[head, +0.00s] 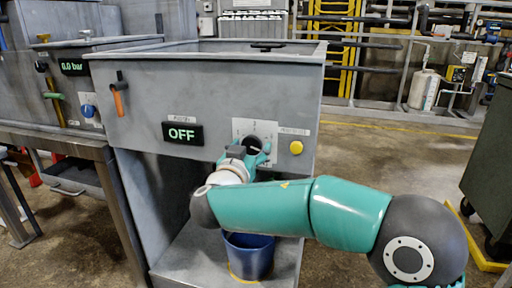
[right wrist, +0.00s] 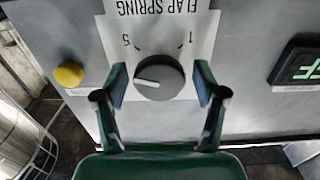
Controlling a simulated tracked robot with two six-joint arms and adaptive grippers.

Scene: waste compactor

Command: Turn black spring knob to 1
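The black spring knob (right wrist: 160,77) is round and dark, with a white pointer line that points left in the right wrist view. It sits on a white plate (right wrist: 205,30) lettered FLAP SPRING upside down, with a 5 at upper left and a 1 at upper right. My right gripper (right wrist: 160,84) is open, one finger on each side of the knob, with a gap visible on both sides. My left gripper is not in view.
A yellow button (head: 296,147) is right of the plate and an OFF display (head: 182,134) left of it. An orange-handled lever (head: 119,100) is further left. A blue bucket (head: 248,256) stands below my right arm in the open lower bay.

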